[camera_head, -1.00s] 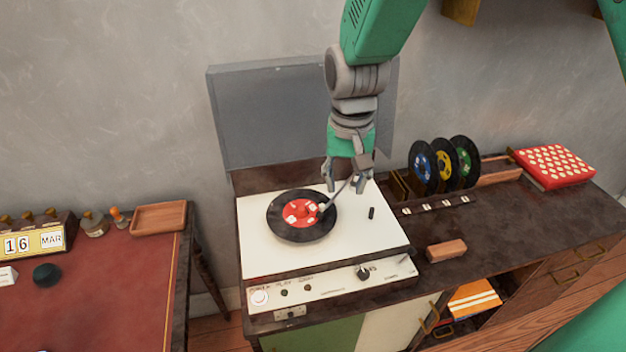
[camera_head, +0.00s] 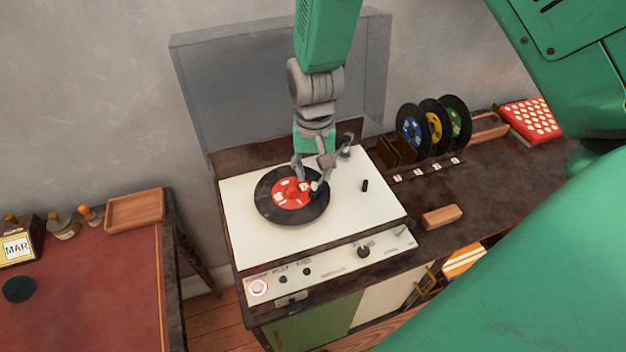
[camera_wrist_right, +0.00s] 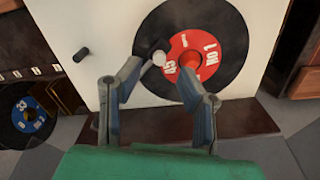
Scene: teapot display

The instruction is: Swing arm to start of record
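The black record (camera_head: 266,208) with a red label lies on the cream turntable (camera_head: 240,240); it also shows in the right wrist view (camera_wrist_right: 225,20). The tonearm (camera_head: 316,186) reaches from its pivot at the back right to the record, its head near the red label's edge. The tonearm's head (camera_wrist_right: 157,54) shows between my fingertips in the wrist view; much of the arm is hidden. My right gripper (camera_head: 312,176) points down over the record's back right, fingers apart on either side of the head. I cannot tell whether they touch it. My left gripper is out of view.
A raised clear lid (camera_head: 240,90) stands behind the turntable. A control panel with knobs (camera_head: 364,251) runs along its front. Right of it are upright records (camera_head: 412,130) in a rack and a wooden block (camera_head: 442,217). A red desk (camera_head: 110,270) stands left.

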